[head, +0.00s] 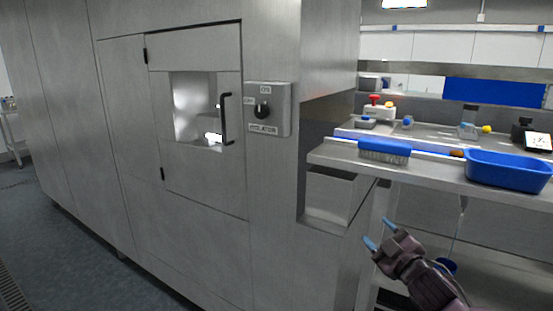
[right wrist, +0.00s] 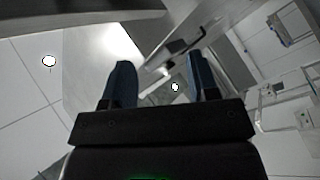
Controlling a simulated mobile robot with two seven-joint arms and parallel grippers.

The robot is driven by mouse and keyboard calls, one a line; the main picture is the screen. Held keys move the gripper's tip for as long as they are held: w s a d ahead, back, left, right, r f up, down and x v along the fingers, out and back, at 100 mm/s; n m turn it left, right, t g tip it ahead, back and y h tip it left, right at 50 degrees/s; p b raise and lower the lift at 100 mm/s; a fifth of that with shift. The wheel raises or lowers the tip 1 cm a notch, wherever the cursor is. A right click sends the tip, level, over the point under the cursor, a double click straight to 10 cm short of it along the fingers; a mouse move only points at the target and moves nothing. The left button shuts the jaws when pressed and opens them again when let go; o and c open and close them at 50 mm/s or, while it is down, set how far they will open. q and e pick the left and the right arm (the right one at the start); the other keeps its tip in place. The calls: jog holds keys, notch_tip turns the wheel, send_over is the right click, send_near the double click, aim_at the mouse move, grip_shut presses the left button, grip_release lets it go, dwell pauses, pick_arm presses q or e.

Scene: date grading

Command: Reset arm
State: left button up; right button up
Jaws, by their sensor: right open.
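My right gripper (head: 380,233) is in the lower right of the head view, in front of the steel bench and below its top. Its two blue fingertips stand apart and nothing is between them. The right wrist view also shows the two dark blue fingers (right wrist: 158,85) spread, with only blurred background between them. My left gripper is in neither view.
A steel cabinet (head: 200,195) with a windowed door, handle (head: 225,118) and rotary switch (head: 263,110) fills the left and middle. The bench (head: 430,173) at right holds a blue brush (head: 385,150) and a blue tub (head: 508,172). Floor (head: 60,245) at left is clear.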

jog(key=s+d+f+m+g+h, duration=0.2)
jog(key=s+f+m, duration=0.4)
jog(key=s+f, duration=0.9)
jog(key=s+d+f+m+g+h, duration=0.1)
jog(key=s+f+m+g+h, duration=0.3)
jog(key=s+f, duration=1.1)
jog(key=s+m+g, duration=0.1)
jog(key=s, duration=0.4)
jog(key=shift+d+f+m+h, duration=0.3)
jog(key=shift+d+f+m, duration=0.05)
jog(key=shift+m, duration=0.05)
